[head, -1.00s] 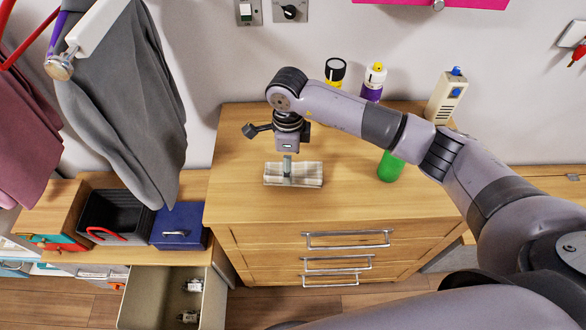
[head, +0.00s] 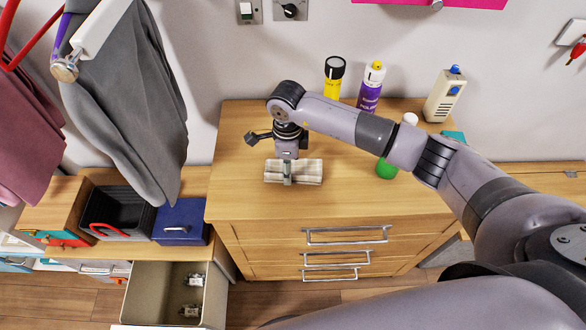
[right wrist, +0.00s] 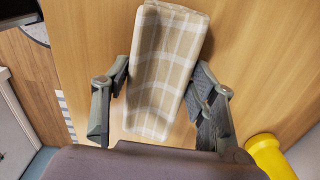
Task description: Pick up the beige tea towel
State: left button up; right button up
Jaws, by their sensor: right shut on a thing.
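The beige tea towel (head: 309,172), checked with white lines and folded into a long bundle, lies on the wooden chest of drawers (head: 240,200). My right gripper (head: 287,174) comes down over its middle from above and is shut on it. In the right wrist view the towel (right wrist: 165,65) sits between the two fingers of the right gripper (right wrist: 160,100), one on each long side. It looks to be still at the level of the top. My left gripper is not in view.
A yellow torch (head: 332,88), a purple spray can (head: 369,92), a green bottle (head: 387,167) and a beige device (head: 443,97) stand towards the back and right. Grey cloth (head: 125,100) hangs at left. An open drawer (head: 145,295) is below left. The chest's front top is clear.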

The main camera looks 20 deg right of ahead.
jog(key=c, duration=0.5)
jog(key=shift+o, duration=0.2)
jog(key=shift+r, duration=0.1)
